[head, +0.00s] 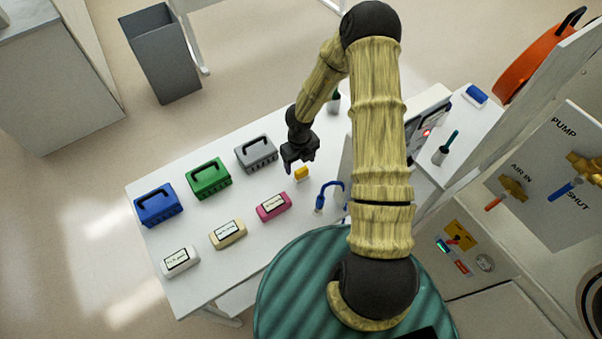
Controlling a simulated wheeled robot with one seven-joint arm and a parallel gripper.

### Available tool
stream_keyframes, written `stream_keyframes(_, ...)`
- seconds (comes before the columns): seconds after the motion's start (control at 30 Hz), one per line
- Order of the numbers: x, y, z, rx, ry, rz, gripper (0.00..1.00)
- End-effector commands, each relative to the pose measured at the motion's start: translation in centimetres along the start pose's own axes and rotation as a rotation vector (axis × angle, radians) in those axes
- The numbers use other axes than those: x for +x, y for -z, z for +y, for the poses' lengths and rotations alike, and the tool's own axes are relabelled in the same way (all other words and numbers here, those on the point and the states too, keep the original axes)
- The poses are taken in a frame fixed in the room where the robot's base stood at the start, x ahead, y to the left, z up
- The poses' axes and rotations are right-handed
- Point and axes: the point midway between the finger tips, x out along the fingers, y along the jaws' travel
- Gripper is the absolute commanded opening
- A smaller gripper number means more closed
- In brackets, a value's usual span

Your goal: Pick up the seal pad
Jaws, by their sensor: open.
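A small yellow block (301,174) lies on the white table, and it may be the seal pad; no label on it can be read. My gripper (299,164) is open and empty, just behind and above the yellow block in the picture. I cannot tell the height of the fingers over the table. A small blue and white pad-like piece (477,95) lies on the far right part of the table and could also be a pad.
Blue (158,204), green (208,178) and grey (256,153) handled boxes stand left of my gripper. White (180,261), tan (228,235) and pink (274,206) labelled cases lie in front. A blue hooked object (329,195) stands right of the pink case. A grey bin (161,55) stands behind.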

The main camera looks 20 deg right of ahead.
Motion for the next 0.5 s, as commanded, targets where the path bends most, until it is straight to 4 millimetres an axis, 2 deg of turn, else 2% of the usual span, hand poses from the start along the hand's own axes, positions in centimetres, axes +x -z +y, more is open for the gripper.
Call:
stream_keyframes(0.33, 0.2, 0.0, 0.0, -0.001, -0.001, -0.001, 0.69)
stream_keyframes(0.5, 1.8, 0.2, -0.1, -0.002, 0.000, 0.002, 0.69)
